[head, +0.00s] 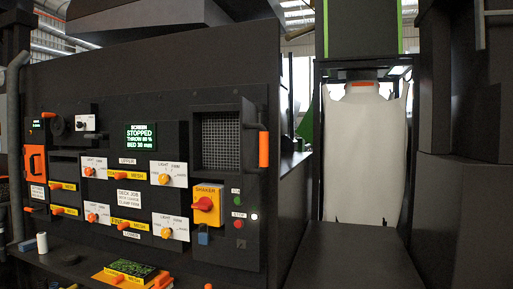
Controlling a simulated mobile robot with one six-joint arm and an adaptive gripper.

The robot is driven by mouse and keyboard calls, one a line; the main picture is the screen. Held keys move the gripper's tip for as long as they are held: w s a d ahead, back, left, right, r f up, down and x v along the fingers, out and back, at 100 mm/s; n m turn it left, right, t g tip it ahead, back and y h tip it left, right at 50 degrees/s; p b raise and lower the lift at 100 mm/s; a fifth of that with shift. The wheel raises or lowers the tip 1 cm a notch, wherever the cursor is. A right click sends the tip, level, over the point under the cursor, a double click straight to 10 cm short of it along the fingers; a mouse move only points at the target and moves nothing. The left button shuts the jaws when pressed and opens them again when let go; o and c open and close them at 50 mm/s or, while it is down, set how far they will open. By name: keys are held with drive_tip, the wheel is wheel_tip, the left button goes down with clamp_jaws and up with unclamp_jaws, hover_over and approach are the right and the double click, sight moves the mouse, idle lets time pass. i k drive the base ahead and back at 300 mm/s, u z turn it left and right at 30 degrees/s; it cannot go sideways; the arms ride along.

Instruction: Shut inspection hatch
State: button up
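The inspection hatch seems to be the square opening with a pale mesh grid (222,142) in the right part of the dark machine front. A narrow dark panel (249,135) stands at the opening's right edge, seen almost edge-on, like a door swung open. An upright orange handle (264,149) sticks out on its right side. The mesh shows uncovered. The hinge is not clear from here. My gripper is not in view.
Below the hatch are a yellow isolator with a red knob (203,203) and a stop button (239,225). A display (141,137) reads "STOPPED". A yellow-edged screen piece (130,269) lies on the front ledge. A white bulk bag (365,155) hangs at right.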

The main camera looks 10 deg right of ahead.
sight(249, 119)
drive_tip(key=u, duration=0.15)
drive_tip(key=k, duration=1.4)
drive_tip(key=z, duration=0.5)
drive_tip(key=i, duration=1)
